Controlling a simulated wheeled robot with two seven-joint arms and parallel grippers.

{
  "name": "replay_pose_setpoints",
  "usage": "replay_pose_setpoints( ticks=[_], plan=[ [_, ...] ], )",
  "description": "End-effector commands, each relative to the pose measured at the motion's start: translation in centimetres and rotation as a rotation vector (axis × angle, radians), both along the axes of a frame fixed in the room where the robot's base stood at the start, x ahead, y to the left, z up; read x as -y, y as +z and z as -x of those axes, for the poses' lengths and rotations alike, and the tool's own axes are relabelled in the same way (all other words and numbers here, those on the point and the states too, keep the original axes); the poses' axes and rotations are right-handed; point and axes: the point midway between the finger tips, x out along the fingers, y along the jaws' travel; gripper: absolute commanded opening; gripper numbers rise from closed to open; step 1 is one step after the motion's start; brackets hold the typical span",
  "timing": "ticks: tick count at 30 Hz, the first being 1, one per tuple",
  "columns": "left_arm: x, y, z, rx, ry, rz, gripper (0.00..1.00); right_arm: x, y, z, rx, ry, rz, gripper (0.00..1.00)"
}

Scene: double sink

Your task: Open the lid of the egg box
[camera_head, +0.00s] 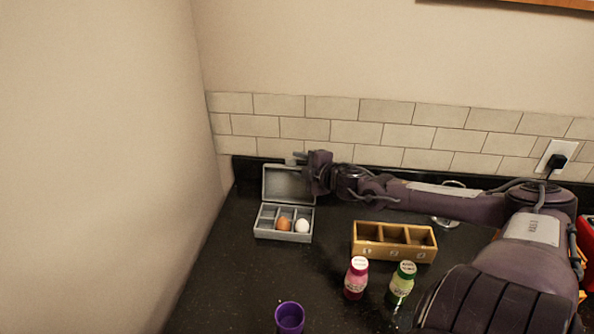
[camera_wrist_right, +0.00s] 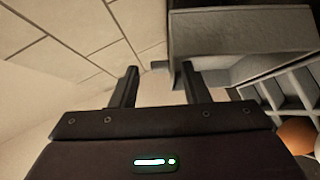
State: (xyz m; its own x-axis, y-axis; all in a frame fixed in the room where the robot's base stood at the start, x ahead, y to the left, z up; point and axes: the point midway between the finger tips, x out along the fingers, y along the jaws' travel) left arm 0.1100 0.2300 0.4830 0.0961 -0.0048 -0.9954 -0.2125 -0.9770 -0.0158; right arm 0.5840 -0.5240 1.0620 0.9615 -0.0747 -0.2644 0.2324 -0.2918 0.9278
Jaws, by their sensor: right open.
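The grey egg box (camera_head: 283,236) stands on the dark counter near the left wall. Its lid (camera_head: 288,184) is raised and stands upright at the back of the box. A brown egg (camera_head: 284,224) and a white egg (camera_head: 302,226) sit in its front compartments. My right gripper (camera_head: 300,160) is at the lid's upper right edge. In the right wrist view its two fingers (camera_wrist_right: 158,85) are apart with nothing between them, beside the lid (camera_wrist_right: 240,35). The box's compartments and the brown egg (camera_wrist_right: 297,136) show at the right there. My left gripper is not in view.
A wooden three-compartment box (camera_head: 394,253) stands right of the egg box. In front are a red-pink bottle (camera_head: 355,282), a green bottle (camera_head: 401,285) and a purple cup (camera_head: 289,318). The tiled wall (camera_head: 330,131) is close behind. A black plug (camera_head: 556,162) sits in the outlet at right.

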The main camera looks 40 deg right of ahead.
Motion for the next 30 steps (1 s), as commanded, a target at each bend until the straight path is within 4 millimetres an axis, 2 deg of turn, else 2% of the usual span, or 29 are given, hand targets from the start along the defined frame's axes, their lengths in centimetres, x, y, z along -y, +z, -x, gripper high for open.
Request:
replay_pose_setpoints(
  ticks=[6,19,28,30],
  plan=[
    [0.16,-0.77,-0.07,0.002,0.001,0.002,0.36,-0.06,-0.24,-1.04,0.003,0.003,-0.003,0.42],
    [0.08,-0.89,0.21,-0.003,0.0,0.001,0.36,-0.13,-0.33,-1.27,-0.001,0.004,-0.002,0.41],
    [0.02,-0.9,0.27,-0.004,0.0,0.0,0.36,-0.12,-0.26,-1.29,0.001,0.004,-0.001,0.01],
    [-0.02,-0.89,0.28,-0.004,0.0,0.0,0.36,-0.1,-0.23,-1.3,0.001,0.004,-0.001,0.0]
  ],
)
